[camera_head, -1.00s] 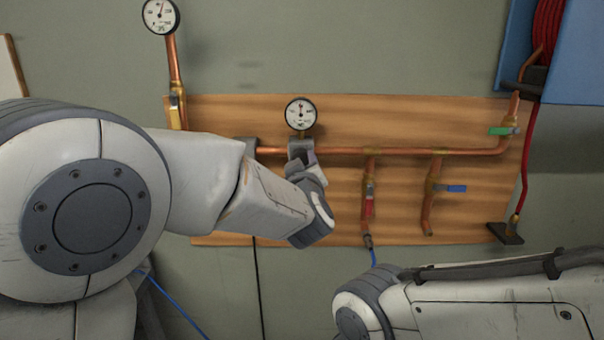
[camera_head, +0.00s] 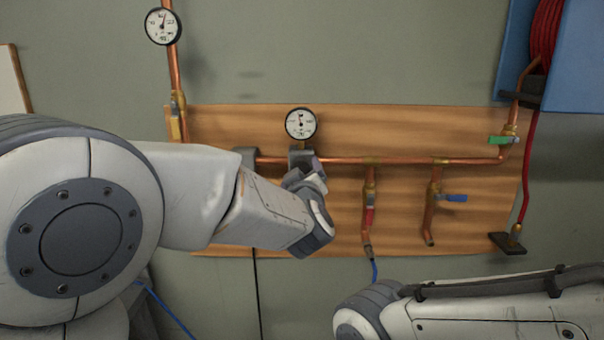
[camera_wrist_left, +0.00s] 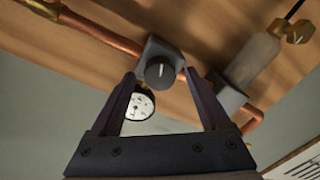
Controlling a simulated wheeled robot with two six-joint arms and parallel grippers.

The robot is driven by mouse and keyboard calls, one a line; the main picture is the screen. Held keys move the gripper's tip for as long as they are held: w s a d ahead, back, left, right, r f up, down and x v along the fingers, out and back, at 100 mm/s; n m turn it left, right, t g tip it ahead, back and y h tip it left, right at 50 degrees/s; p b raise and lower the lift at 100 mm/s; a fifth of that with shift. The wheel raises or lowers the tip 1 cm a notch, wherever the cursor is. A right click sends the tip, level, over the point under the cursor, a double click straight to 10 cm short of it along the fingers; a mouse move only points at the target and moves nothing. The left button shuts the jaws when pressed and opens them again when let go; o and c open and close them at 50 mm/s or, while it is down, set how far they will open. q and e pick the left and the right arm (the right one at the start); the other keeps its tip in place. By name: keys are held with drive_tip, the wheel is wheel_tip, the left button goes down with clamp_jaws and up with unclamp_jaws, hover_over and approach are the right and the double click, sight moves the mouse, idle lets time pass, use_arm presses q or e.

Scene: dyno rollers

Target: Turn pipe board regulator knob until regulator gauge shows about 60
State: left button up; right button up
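The regulator gauge (camera_head: 300,124) is a white round dial with a black rim above the pipe on the wooden board. Its needle points roughly upward, but the numbers are too small to read. The grey regulator body (camera_head: 301,157) sits below it. In the left wrist view the black regulator knob (camera_wrist_left: 160,72), with a pale mark, faces my left gripper (camera_wrist_left: 160,77). The gripper is open, with one finger on each side of the knob and gaps visible. The gauge (camera_wrist_left: 140,103) shows partly behind the left finger. In the head view my left wrist partly covers the regulator. My right gripper is out of view.
A second gauge (camera_head: 163,26) stands upper left. Red (camera_head: 370,214), blue (camera_head: 455,198) and green (camera_head: 499,140) valve handles are on the pipes to the right. My right arm crosses the lower right. The wall above the board is mostly free.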

use_arm(q)
drive_tip(key=shift+s, duration=0.1)
drive_tip(key=shift+s, duration=0.3)
drive_tip(key=s+b, duration=0.2)
drive_tip(key=s, duration=0.7)
drive_tip(key=shift+s+d+r, duration=0.15)
drive_tip(key=shift+s, duration=0.2)
idle(0.7)
